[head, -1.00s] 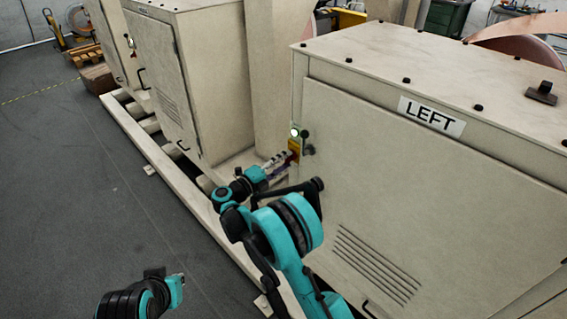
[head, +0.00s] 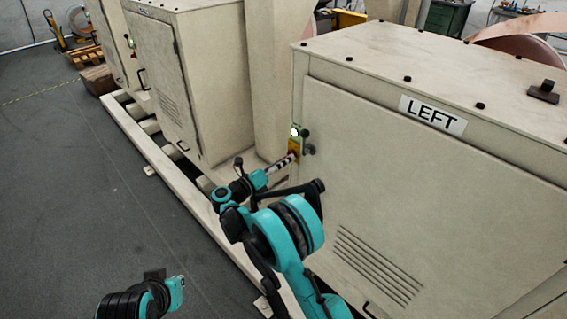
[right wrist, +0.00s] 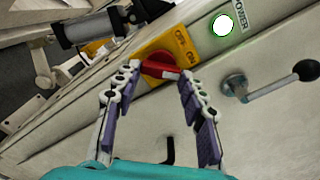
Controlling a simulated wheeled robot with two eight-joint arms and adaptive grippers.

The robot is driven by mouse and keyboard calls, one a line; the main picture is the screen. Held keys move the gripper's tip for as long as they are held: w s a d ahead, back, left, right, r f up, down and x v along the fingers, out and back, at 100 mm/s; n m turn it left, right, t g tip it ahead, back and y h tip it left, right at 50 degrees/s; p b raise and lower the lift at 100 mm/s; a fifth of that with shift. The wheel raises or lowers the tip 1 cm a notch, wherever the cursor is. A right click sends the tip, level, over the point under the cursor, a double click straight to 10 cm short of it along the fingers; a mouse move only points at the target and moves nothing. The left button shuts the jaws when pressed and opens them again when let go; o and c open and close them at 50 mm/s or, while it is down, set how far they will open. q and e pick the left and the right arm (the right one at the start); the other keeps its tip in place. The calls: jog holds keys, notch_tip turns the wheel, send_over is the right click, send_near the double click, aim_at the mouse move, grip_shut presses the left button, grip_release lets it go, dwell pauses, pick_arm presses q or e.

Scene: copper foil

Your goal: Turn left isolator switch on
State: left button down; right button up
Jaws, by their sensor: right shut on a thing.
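The left isolator switch is a red rotary knob (right wrist: 160,68) on a yellow plate (right wrist: 172,45) with ON/OFF lettering, on the edge of the cabinet marked LEFT (head: 432,114). In the head view its yellow plate (head: 294,145) shows just past my right gripper's tips. My right gripper (head: 291,157) reaches it from the lower left. In the right wrist view the fingers of the right gripper (right wrist: 160,73) are shut on the red knob, one on each side. The knob's handle lies nearly level in that picture. My left gripper is not seen; only part of that arm shows.
A lit power lamp (right wrist: 223,25) sits by the switch. A second cabinet (head: 160,70) stands to the left. A pale floor rail (head: 170,185) runs along the front; the grey floor (head: 60,190) is open.

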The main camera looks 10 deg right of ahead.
dwell(0.5)
jog(key=o, duration=1.2)
jog(key=shift+c, duration=0.2)
jog(key=v, duration=1.2)
